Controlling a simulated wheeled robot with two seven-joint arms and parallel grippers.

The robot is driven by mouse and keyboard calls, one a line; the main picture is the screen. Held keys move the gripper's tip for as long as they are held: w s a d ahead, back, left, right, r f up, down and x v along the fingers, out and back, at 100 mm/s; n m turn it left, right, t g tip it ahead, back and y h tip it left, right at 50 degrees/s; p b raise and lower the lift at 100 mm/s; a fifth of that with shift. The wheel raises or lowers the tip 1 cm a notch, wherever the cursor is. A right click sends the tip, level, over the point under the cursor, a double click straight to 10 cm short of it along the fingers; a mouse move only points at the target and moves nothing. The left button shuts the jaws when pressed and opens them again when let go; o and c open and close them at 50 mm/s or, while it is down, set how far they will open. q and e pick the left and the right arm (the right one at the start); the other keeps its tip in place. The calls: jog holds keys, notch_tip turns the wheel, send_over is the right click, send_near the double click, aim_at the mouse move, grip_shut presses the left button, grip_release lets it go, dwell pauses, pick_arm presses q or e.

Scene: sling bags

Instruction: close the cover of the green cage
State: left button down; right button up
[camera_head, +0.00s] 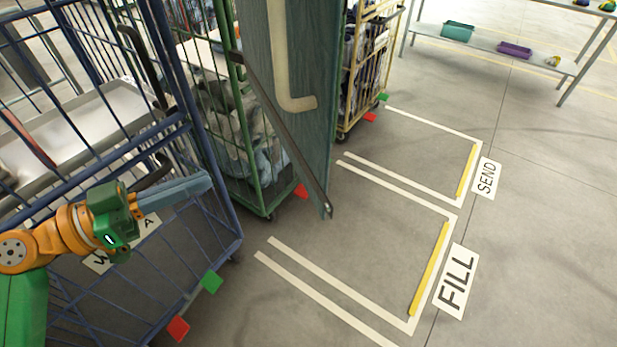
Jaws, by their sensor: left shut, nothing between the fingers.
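The green cage (246,151) stands behind the blue cage, with bags visible through its wire sides. A tall dark green panel (287,70), apparently its cover, stands out from the cage front, swung open, with a pale J-shaped mark on it. A dark bar (283,130) runs down across the panel to its lower corner. My left gripper (207,184) is shut and empty, its blue-grey fingers pointing right in front of the blue cage. It is left of the panel and apart from it in the picture. My right gripper is not in view.
The blue cage (214,209) fills the left side, close to my left arm. A yellow cage (367,70) stands behind the panel. Red and green floor markers (178,328) lie by the cages. The marked floor bays at right are clear. A table (480,42) stands at the back right.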

aim_at(316, 153)
pick_arm(q)
jog(key=s+d+r+m+g+h, duration=0.2)
jog(key=s+d+r+m, duration=0.1)
jog(key=s, duration=0.1)
jog(key=shift+y, duration=0.3)
jog(key=p+x, duration=0.3)
jog(key=x, duration=0.1)
jog(key=p+x, duration=0.2)
jog(key=x, duration=0.2)
jog(key=p+x, duration=0.3)
jog(key=x, duration=0.1)
jog(key=shift+w+r+p, duration=0.3)
jog(key=shift+w+p, duration=0.05)
jog(key=shift+w, duration=0.1)
jog(key=shift+w+d+f, duration=0.25)
jog(key=shift+d, duration=0.25)
jog(key=shift+f, duration=0.1)
